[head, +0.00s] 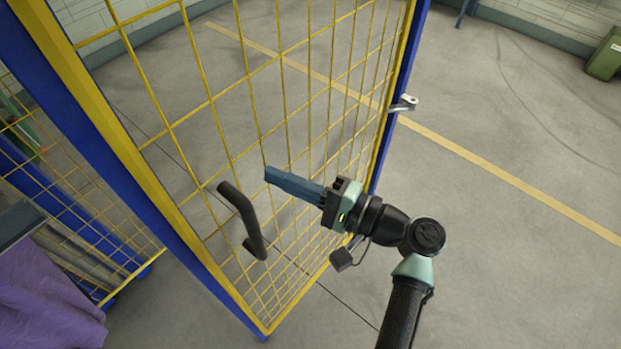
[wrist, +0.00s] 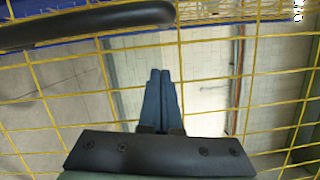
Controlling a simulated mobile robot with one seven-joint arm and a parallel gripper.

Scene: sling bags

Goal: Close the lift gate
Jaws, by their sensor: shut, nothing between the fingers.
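The lift gate (head: 291,110) is a yellow wire-mesh panel in a yellow frame between blue posts. It stands at an angle across the middle of the head view. Its black bar handle (head: 243,222) is on the mesh, and the handle also shows at the upper left of the wrist view (wrist: 95,24). My gripper (head: 267,174) is shut and empty. Its blue fingers are at the mesh, to the right of the handle and apart from it. In the wrist view the shut fingers (wrist: 161,75) point at the mesh. I cannot tell whether the tips touch or pass through it.
A metal latch piece (head: 403,103) sticks out from the right blue post. Another mesh panel (head: 75,205) and purple cloth (head: 50,290) are at the left. A green bin (head: 606,56) stands far right. Concrete floor with a yellow line lies clear at the right.

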